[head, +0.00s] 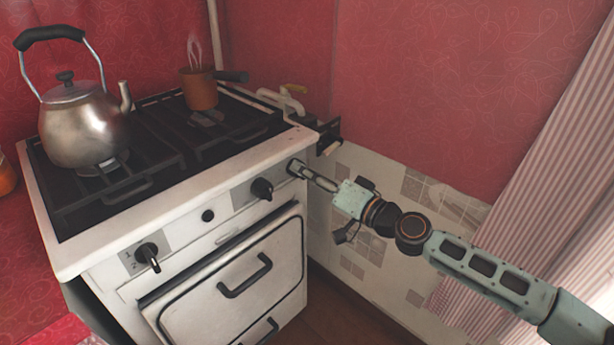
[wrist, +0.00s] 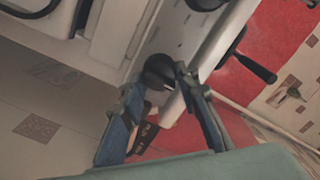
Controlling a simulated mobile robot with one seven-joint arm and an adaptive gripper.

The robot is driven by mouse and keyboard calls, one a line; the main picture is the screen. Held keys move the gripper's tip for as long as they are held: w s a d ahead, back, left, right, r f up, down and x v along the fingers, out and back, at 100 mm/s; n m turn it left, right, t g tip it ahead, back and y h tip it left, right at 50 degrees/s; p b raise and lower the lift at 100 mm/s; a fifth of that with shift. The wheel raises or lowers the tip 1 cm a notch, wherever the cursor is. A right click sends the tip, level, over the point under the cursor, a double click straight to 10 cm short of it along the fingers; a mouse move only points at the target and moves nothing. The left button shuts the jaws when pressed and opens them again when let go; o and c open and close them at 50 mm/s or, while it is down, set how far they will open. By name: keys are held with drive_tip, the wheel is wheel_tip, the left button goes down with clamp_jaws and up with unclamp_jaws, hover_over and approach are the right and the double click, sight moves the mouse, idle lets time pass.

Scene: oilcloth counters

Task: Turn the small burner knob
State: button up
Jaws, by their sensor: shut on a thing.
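A white gas stove has a front panel (head: 180,233) with dark knobs. My gripper (head: 299,170) is at the right end of this panel. In the wrist view, my gripper (wrist: 159,79) has its two fingers on either side of a round black burner knob (wrist: 160,68) and is shut on it. I cannot tell from the pictures which burner the held knob feeds.
A metal kettle (head: 84,130) and an orange pot (head: 199,90) with a dark handle stand on the black grates. The oven door handle (head: 245,277) is below the panel. A tiled wall (head: 345,205) is close on the right, with a striped curtain (head: 525,175) beyond.

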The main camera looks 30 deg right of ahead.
drive_tip(key=shift+n, duration=0.3)
drive_tip(key=o, duration=1.2)
drive_tip(key=shift+s, duration=0.1)
drive_tip(key=v, duration=1.1)
drive_tip(key=shift+s+d+r, duration=0.1)
drive_tip(key=shift+s+d, duration=0.05)
drive_tip(key=shift+s, duration=0.25)
